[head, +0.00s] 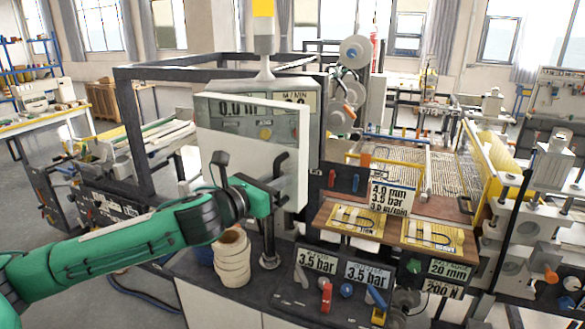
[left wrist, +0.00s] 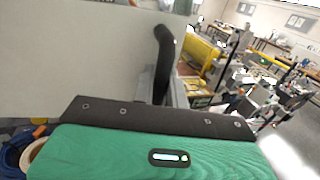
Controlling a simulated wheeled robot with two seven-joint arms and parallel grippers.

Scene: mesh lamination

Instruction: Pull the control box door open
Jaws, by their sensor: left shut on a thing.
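The control box (head: 312,130) stands on the machine's dark bench at the centre of the head view. The door's thick white right edge faces me. It also fills the upper left of the left wrist view (left wrist: 75,55). A dark bar handle (left wrist: 165,55) stands out from the door near its right side. My left gripper (head: 278,190) is shut on this handle; the fingertips are partly hidden. My right gripper is not in view.
A stack of cream rolls (head: 232,258) stands on the bench below my left forearm. A dark frame (head: 135,135) rises at left. Right of the box are a parameter sign (head: 392,197), yellow plates (head: 355,222) and labelled control knobs.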

